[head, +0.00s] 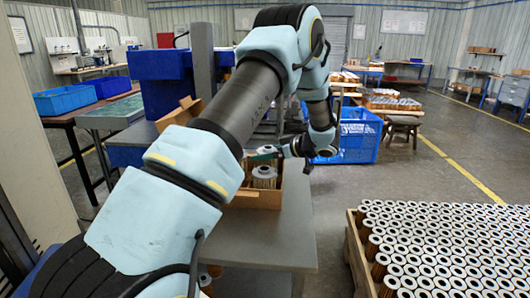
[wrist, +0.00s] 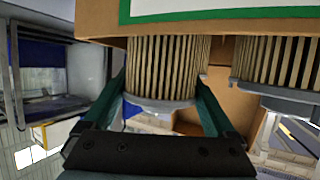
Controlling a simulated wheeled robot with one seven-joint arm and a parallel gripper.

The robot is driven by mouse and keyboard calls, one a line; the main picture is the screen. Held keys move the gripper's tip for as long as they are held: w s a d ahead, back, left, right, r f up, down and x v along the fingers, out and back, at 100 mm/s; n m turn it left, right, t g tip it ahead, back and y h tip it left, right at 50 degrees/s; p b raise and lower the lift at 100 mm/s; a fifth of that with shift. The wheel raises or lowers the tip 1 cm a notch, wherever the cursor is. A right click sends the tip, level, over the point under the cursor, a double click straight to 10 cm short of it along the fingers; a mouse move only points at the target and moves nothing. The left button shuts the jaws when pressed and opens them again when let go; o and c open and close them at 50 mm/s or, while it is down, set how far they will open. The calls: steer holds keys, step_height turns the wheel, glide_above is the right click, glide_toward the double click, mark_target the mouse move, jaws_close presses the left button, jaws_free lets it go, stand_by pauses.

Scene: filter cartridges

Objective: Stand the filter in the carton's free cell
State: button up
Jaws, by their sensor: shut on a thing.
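The filter (wrist: 160,70), a pleated tan cylinder with a pale end cap, is between the two green fingers of my gripper (wrist: 162,95), which is shut on it. In the wrist view the wall of the cardboard carton (wrist: 100,20) covers the filter's far end, so its base and the cell's floor are hidden. A second filter (wrist: 275,62) stands beside it, apart from my fingers, with its cap at a similar level. In the head view my gripper (head: 278,153) is over the carton (head: 257,198), and a pale-capped filter (head: 264,178) shows there. I cannot tell whether the held filter touches the bottom.
The carton stands on a grey table (head: 265,238) with bare surface in front. An open carton flap (head: 178,113) rises behind my arm. A blue crate (head: 357,138) is beyond, to the right. A pallet of many filters (head: 440,245) fills the lower right.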

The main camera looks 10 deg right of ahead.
steer(key=o, duration=1.1)
